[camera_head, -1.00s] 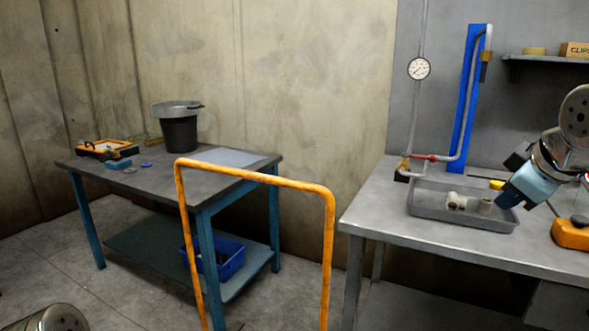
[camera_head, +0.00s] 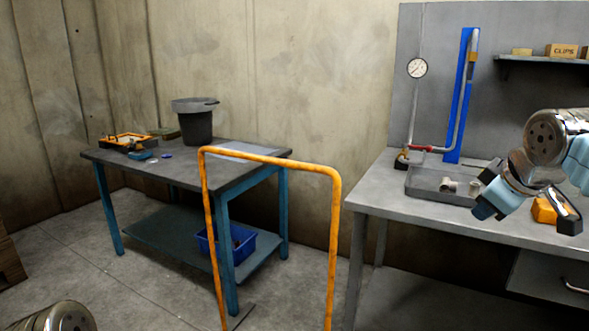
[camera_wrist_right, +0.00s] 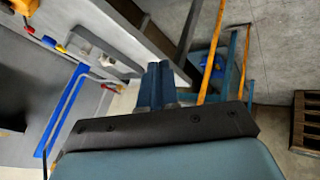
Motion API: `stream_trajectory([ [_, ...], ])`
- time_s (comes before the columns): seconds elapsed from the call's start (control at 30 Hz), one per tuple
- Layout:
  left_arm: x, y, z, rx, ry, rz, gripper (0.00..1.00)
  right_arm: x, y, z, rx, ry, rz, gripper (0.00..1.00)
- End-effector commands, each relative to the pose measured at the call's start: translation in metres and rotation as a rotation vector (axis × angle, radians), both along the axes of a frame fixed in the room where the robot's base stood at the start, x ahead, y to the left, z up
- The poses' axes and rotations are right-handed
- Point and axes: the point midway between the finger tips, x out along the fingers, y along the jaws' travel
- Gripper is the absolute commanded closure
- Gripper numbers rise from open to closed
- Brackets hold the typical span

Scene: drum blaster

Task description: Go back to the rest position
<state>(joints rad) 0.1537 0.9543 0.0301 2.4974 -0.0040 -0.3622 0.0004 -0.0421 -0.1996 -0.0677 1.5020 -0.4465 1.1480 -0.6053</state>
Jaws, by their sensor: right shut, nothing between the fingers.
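My right gripper (camera_head: 484,209) is at the right of the head view, in front of the grey workbench (camera_head: 400,202), its fingers pointing down and left. In the right wrist view its two blue fingers (camera_wrist_right: 156,86) are together with nothing between them. A grey tray (camera_head: 425,191) with pale pipe fittings (camera_head: 449,185) sits on the bench just beyond the gripper. My arm hides part of the bench top and the orange tool (camera_head: 545,212). At the lower left of the head view only a metal part of my left arm shows; its gripper is out of view.
An orange rail (camera_head: 334,235) stands between the grey bench and a blue-legged table (camera_head: 125,158) with a dark bucket (camera_head: 196,128). A blue bin (camera_head: 238,250) is on its lower shelf. Open floor lies front left.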

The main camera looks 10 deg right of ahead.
Motion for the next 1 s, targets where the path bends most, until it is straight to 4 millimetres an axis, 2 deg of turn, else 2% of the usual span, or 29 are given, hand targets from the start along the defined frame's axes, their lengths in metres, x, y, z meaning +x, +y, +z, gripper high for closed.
stream_trajectory([
  [0.17,0.0,0.0,0.0,0.0,0.0,0.0,0.16,0.03,0.019,-0.038,0.032,0.031,0.02,1.0],
  [0.37,0.0,0.0,0.0,0.0,0.0,0.0,0.16,0.07,0.053,-0.104,0.096,0.077,0.042,1.0],
  [0.47,0.0,0.0,0.0,0.0,0.0,0.0,0.16,0.09,0.079,-0.159,0.152,0.118,0.052,1.0],
  [0.6,0.0,0.0,0.0,0.0,0.0,0.0,0.16,0.106,0.124,-0.255,0.261,0.192,0.041,1.0],
  [0.67,0.0,0.0,0.0,0.0,0.0,0.0,0.16,0.104,0.144,-0.297,0.312,0.228,0.025,1.0],
  [0.7,0.0,0.0,0.0,0.0,0.0,0.0,0.16,0.101,0.157,-0.325,0.346,0.252,0.012,1.0],
  [0.77,0.0,0.0,0.0,0.0,0.0,0.0,0.16,0.091,0.176,-0.367,0.398,0.291,-0.015,1.0],
  [0.8,0.0,0.0,0.0,0.0,0.0,0.0,0.16,0.082,0.188,-0.393,0.432,0.318,-0.036,1.0],
  [0.87,0.0,0.0,0.0,0.0,0.0,0.0,0.16,0.065,0.206,-0.432,0.482,0.359,-0.074,1.0],
  [0.9,0.0,0.0,0.0,0.0,0.0,0.0,0.16,0.051,0.218,-0.457,0.516,0.388,-0.105,1.0],
  [0.97,0.0,0.0,0.0,0.0,0.0,0.0,0.16,0.026,0.235,-0.492,0.562,0.433,-0.155,1.0],
  [1.0,0.0,0.0,0.0,0.0,0.0,0.0,0.16,0.007,0.245,-0.514,0.59,0.462,-0.193,1.0],
])
